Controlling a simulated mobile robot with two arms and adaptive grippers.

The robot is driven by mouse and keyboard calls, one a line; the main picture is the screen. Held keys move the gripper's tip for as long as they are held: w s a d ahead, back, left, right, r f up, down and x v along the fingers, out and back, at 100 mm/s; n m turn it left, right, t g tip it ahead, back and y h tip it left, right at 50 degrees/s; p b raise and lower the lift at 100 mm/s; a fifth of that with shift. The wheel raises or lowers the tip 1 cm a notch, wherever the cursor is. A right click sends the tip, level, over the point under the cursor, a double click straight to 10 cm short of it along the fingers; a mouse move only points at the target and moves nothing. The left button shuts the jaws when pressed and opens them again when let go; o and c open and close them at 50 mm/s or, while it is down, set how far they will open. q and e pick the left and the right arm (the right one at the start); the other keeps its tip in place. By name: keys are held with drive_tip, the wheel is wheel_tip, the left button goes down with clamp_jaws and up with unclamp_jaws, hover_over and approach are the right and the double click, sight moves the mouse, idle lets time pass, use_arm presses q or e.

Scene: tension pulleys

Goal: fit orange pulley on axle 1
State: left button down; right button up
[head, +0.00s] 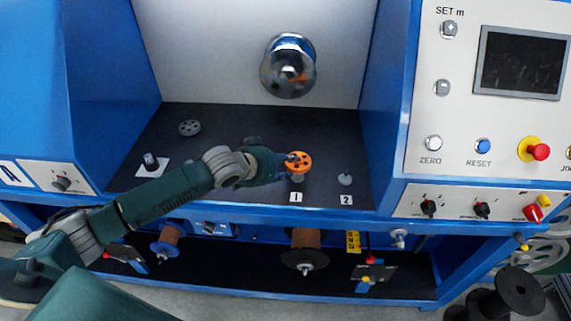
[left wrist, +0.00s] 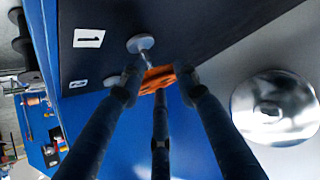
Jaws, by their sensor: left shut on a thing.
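The orange pulley (head: 299,163) is a disc with several holes. My left gripper (head: 287,160) is shut on its left side in the head view. In the left wrist view, the orange pulley (left wrist: 156,79) sits between the dark fingers (left wrist: 158,88), at the tip of the pin of axle 1 (left wrist: 140,43). It stands apart from the axle's round grey flange. I cannot tell whether the pin enters its hole. In the head view, axle 1 (head: 297,179) shows just below the pulley, behind label 1. My right gripper is not in view.
Axle 2 (head: 345,179) stands bare to the right, by label 2 (head: 346,199). A grey pulley (head: 189,128) lies at the back left. A small dark cylinder (head: 150,160) stands on a white square. The dark deck's (head: 240,120) middle is clear.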

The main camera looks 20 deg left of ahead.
use_arm(q)
drive_tip(key=shift+r+p, duration=0.1)
drive_tip(key=shift+p, duration=0.25)
idle(1.0)
drive_tip(key=shift+f, duration=0.2)
drive_tip(key=shift+f+b, duration=0.3)
drive_tip(key=shift+f, duration=1)
drive_tip(key=shift+f, duration=0.1)
idle(0.5)
drive_tip(key=shift+s+f+b, duration=0.1)
drive_tip(key=shift+f+b, duration=0.25)
drive_tip(key=shift+f, duration=0.35)
